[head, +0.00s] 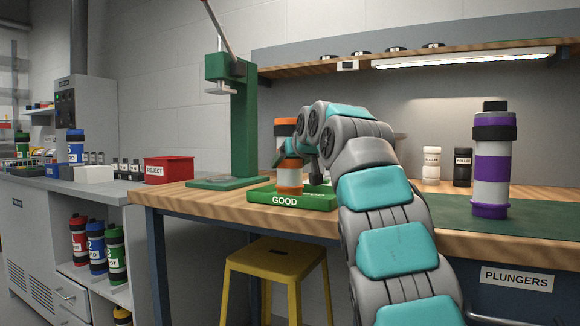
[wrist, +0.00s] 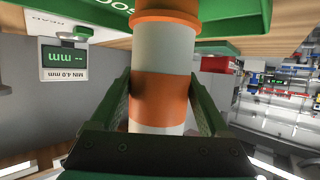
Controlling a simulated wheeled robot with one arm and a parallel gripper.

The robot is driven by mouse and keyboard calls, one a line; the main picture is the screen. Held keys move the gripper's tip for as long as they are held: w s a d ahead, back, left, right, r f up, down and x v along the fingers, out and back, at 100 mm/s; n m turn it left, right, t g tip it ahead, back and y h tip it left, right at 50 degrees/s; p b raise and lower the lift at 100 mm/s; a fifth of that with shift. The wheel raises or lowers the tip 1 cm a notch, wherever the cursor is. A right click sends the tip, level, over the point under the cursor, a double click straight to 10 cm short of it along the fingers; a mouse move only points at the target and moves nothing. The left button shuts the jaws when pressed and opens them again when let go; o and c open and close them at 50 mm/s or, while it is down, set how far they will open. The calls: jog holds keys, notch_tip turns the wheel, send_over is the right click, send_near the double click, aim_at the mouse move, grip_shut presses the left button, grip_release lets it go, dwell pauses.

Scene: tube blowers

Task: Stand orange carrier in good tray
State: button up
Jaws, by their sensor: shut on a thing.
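The orange carrier (head: 290,176), a white tube with orange bands, stands upright at the green good tray (head: 292,202). My gripper (head: 285,157) is shut around its middle, partly hiding it in the head view. In the wrist view the carrier (wrist: 163,50) is between the two green fingers of my gripper (wrist: 165,92), its orange end ring against the view of the green tray (wrist: 228,14). The carrier's base looks within the tray's outline; I cannot tell whether it touches the tray floor.
A green press (head: 243,125) stands behind left of the tray. A red reject bin (head: 168,169) is on the left bench. A purple carrier (head: 491,165) stands on the right mat. A yellow stool (head: 275,262) is below. A gauge display (wrist: 65,55) shows in the wrist view.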

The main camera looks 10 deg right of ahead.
jog(key=shift+f, duration=0.1)
jog(key=o, duration=1.4)
jog(key=shift+r, duration=0.25)
jog(key=v, duration=1.2)
jog(key=shift+b, duration=0.3)
jog(key=shift+s+f, duration=0.1)
